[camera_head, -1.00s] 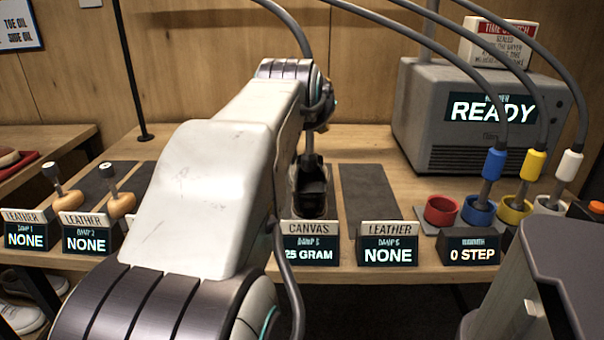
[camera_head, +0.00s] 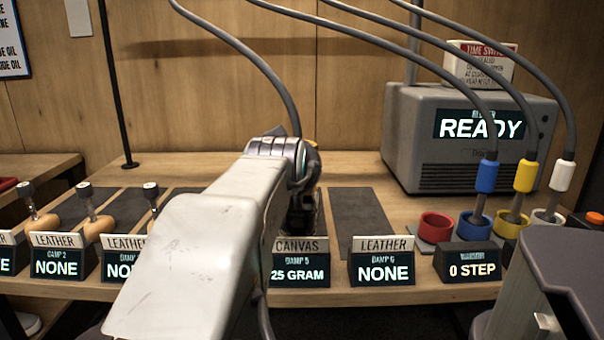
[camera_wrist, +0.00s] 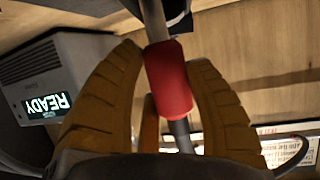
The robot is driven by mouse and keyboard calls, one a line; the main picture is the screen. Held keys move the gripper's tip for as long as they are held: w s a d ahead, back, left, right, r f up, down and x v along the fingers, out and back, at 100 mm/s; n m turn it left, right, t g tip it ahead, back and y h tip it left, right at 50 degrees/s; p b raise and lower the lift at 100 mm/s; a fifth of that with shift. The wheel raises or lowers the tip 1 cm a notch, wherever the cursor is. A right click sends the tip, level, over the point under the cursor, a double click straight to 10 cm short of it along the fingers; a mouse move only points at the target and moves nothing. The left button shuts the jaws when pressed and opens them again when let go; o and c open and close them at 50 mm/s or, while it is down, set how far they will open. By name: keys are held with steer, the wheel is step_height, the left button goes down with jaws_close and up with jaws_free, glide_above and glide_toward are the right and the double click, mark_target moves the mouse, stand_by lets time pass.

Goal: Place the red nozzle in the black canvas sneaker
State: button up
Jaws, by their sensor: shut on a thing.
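In the wrist view, my gripper (camera_wrist: 166,85) has its yellow-brown fingers closed around the red nozzle (camera_wrist: 168,78). The nozzle's grey metal tube points to the top of that picture, toward a dark object at the top edge that I cannot identify for sure. In the head view my own arm hides the gripper and nozzle. The black canvas sneaker (camera_head: 302,212) stands behind the CANVAS sign (camera_head: 300,245), mostly covered by my arm; only a dark part shows. I cannot tell whether the nozzle tip is inside it.
The red cup (camera_head: 436,227) is empty. Blue, yellow and white nozzles stand in their cups to its right. A grey machine (camera_head: 470,135) reading READY stands behind. An empty dark mat (camera_head: 358,215) lies right of the sneaker; wooden shoe forms (camera_head: 98,226) stand at left.

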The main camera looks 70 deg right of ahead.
steer(key=o, duration=1.2)
steer(key=shift+f, duration=0.1)
steer(key=shift+r, duration=0.2)
